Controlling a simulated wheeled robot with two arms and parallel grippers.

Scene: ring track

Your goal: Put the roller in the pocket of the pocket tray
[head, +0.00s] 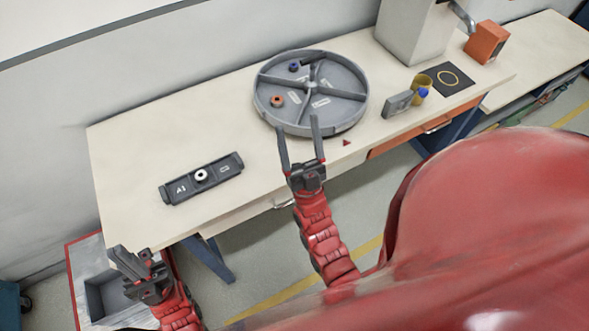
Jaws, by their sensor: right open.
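A dark rectangular tray (218,182), marked A1, lies on the left of the bench; I take it as the pocket tray. A small white ring-shaped piece (201,175) with a dark centre sits in its middle. A round grey tray (352,117) with divider walls holds an orange-red round piece (277,101) and a dark blue piece (294,67). I cannot tell which piece is the roller. My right gripper (298,123) is open and empty, its fingertips at the round tray's near rim. My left gripper (133,260) is near the bench's front-left corner; its jaw gap is unclear.
An orange box (486,43) stands behind. The bench (125,150) is clear around the dark tray.

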